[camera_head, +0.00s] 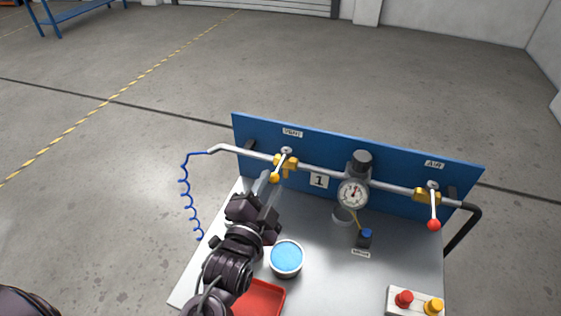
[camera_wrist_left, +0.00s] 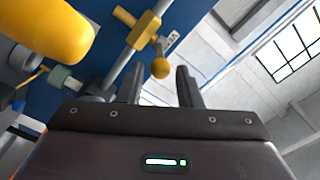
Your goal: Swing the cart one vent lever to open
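The vent lever (camera_head: 281,165) hangs down from its yellow valve on the pipe, below the vent label (camera_head: 292,132), at the left of the blue panel. It ends in a yellow ball knob (camera_head: 275,178). My left gripper (camera_head: 270,186) is right at the knob in the head view. In the left wrist view the gripper (camera_wrist_left: 160,87) is open, and the knob (camera_wrist_left: 160,69) shows between and just beyond the fingertips. I cannot tell whether a finger touches it. My right gripper is not in view.
The cart (camera_head: 319,180) marked 1 carries a gauge (camera_head: 353,194), an air lever with a red knob (camera_head: 434,224), a blue-topped round container (camera_head: 287,258), a red tray (camera_head: 262,298) and a button box (camera_head: 415,303). A coiled blue hose (camera_head: 186,190) hangs at the left.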

